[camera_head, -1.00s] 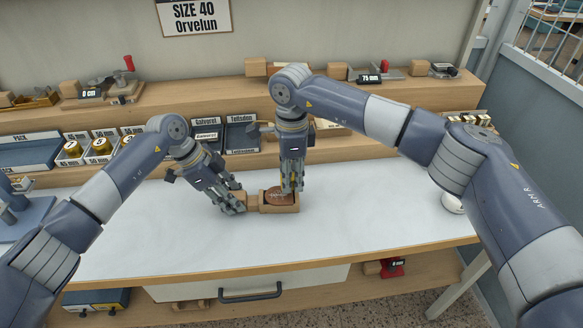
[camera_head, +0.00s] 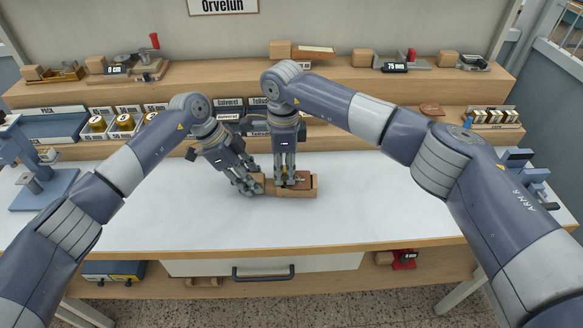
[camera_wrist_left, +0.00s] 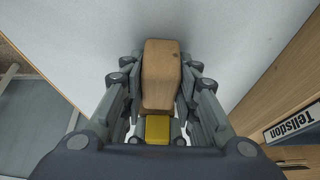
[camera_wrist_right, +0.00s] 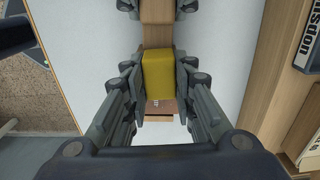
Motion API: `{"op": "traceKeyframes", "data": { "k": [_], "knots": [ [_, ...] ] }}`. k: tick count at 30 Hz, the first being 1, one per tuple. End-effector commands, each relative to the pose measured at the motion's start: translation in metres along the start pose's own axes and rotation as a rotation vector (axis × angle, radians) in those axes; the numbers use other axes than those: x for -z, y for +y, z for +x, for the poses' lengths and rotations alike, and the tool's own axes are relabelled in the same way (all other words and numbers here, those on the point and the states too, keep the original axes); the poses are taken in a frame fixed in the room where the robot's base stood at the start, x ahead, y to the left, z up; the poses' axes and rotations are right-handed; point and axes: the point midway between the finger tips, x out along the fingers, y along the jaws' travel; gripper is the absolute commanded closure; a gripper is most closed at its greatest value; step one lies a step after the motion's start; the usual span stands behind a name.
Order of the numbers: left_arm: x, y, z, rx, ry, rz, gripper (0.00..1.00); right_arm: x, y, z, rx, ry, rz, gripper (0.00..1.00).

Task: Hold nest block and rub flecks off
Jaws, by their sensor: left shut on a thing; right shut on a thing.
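The wooden nest block (camera_head: 311,190) stands on the white table top, with a reddish-brown piece (camera_head: 302,179) in its recess. My left gripper (camera_head: 255,188) is shut on the block's left end, which also shows as plain wood in the left wrist view (camera_wrist_left: 160,75). My right gripper (camera_head: 286,184) points straight down over the left part of the recess. It is shut on a yellow block (camera_wrist_right: 158,75), which hides part of the brown piece; lettering shows on the uncovered part (camera_wrist_right: 164,107). I cannot tell whether the yellow block touches the piece. Flecks are too small to make out.
The white table top (camera_head: 390,205) is clear around the block. Behind it stand wooden shelves (camera_head: 350,127) with labelled bins, a rack (camera_head: 492,117) and small tools. A blue-grey press (camera_head: 45,185) stands at the left, and more blue-grey equipment (camera_head: 520,165) at the right.

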Motion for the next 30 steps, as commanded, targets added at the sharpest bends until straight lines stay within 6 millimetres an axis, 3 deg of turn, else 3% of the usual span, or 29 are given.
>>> {"op": "traceKeyframes", "data": {
  "k": [1,19,23,30],
  "knots": [
    [-0.001,0.000,0.000,0.001,0.000,-0.001,0.96,0.010,-0.001,0.001,-0.001,0.006,0.007,0.95],
    [-0.002,-0.001,-0.001,0.002,-0.002,-0.003,0.96,0.065,0.004,0.001,-0.001,0.008,0.007,0.95],
    [-0.002,-0.001,-0.001,0.002,-0.002,-0.003,0.96,0.062,0.003,-0.024,0.005,0.007,0.005,0.95],
    [-0.002,0.000,0.000,0.001,-0.002,-0.002,0.96,0.061,0.004,-0.044,0.002,0.007,0.005,0.95]
  ]
}}
